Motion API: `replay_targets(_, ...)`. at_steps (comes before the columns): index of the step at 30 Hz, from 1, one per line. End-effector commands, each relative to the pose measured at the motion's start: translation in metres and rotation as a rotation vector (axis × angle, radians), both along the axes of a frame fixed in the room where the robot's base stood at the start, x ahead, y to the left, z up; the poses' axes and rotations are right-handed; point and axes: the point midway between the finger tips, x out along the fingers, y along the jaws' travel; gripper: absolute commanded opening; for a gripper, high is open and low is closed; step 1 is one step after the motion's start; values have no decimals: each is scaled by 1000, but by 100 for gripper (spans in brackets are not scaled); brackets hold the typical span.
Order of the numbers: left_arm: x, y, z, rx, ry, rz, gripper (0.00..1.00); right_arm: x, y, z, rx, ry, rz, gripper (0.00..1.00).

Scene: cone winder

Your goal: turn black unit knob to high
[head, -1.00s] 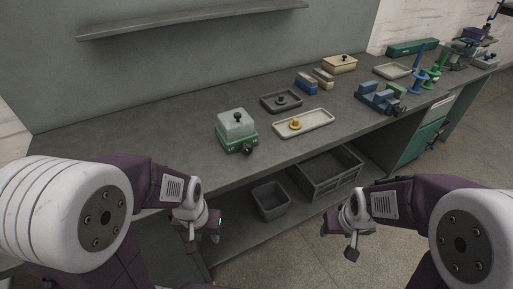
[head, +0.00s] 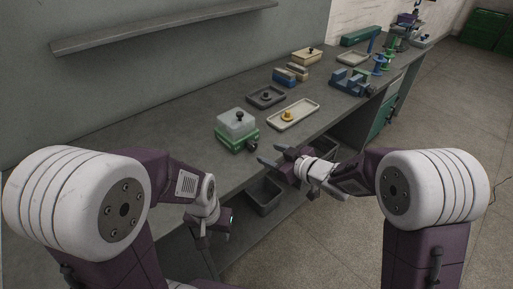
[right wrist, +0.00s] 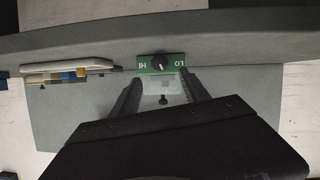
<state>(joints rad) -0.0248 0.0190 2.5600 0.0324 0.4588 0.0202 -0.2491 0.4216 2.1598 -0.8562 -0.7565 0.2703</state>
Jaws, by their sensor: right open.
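A green unit (head: 238,141) with a clear lidded top and a small dark top handle stands near the table's front edge. Its black knob (head: 255,147) is on the front face. In the right wrist view the knob (right wrist: 160,63) sits between upside-down HI and LO marks, HI to its left and LO to its right.
A cream tray (head: 306,108) with a yellow piece and a dark tray (head: 256,102) lie beside the unit. Blue and tan boxes stand behind. A grey bin (head: 264,204) is below the table. A shelf (head: 160,30) runs along the wall. The table's left part is clear.

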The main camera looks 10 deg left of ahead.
Motion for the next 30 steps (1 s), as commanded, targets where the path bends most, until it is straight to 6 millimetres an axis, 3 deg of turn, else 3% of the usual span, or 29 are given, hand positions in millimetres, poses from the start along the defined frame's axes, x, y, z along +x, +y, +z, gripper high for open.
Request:
replay_targets(5,0,0,-2,0,0,0,36,5,7,-5,1,0,3,53)
replay_targets(16,0,0,-10,0,0,0,36,49,55,-31,0,0,-1,53)
replay_targets(27,0,0,-10,0,0,0,36,56,62,-34,-1,0,-4,53)
replay_targets(30,0,0,-10,0,0,0,36,56,62,-34,-1,0,-4,28)
